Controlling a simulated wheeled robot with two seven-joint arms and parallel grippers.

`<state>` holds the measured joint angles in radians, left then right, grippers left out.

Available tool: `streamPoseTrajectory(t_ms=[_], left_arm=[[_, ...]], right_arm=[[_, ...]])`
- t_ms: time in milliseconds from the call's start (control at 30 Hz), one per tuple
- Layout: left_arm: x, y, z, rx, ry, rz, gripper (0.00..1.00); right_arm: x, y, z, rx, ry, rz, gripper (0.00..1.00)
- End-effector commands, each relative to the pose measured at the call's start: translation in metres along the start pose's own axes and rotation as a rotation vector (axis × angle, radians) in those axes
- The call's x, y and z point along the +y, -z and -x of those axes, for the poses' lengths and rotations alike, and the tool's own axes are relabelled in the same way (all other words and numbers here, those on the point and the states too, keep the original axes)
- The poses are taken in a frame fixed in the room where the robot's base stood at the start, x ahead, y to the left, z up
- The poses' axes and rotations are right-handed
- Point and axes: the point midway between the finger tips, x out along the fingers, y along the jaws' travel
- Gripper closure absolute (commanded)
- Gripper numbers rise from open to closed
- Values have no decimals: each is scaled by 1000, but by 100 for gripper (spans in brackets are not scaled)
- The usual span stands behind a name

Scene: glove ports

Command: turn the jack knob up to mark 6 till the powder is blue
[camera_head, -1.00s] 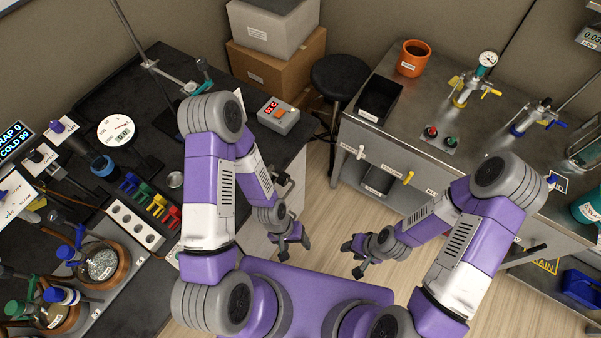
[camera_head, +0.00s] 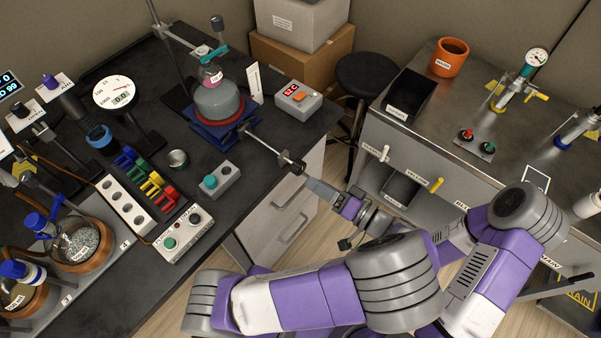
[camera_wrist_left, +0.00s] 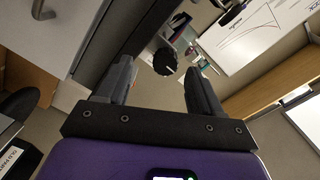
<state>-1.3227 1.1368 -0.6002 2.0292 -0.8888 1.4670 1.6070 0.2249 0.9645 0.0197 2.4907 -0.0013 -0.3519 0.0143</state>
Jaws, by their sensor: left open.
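The blue lab jack (camera_head: 240,131) stands on the black bench and carries a grey heating mantle (camera_head: 217,101) with a clear flask (camera_head: 210,72) above it. A rod runs from the jack toward the bench edge and ends in the dark jack knob (camera_head: 297,167). My left gripper (camera_head: 311,183) is open just before the knob. In the left wrist view the round black knob (camera_wrist_left: 165,62) lies ahead between the open fingers (camera_wrist_left: 155,82), apart from them.
A white upright scale (camera_head: 254,83) stands beside the jack; its marks are unreadable. A grey box with a red display (camera_head: 298,100) is right of it. A small button box (camera_head: 221,179) sits in front. Drawers (camera_head: 283,220) lie below the bench edge.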

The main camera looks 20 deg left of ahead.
Motion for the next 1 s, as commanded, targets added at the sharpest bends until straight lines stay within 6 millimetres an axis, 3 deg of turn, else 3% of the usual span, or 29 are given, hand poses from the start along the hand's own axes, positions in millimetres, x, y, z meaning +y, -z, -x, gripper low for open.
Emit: streamPoseTrajectory(t_ms=[167,600,967,1000], left_arm=[[-9,9,0,47,35,61,34],[-10,11,-61,44,32,56,34],[-11,11,-67,44,30,56,34],[-11,11,-67,44,30,56,40]], right_arm=[[2,0,-5,0,0,0,57],[5,1,-15,0,0,0,57],[6,1,-15,0,0,0,57],[6,1,-15,0,0,0,57]])
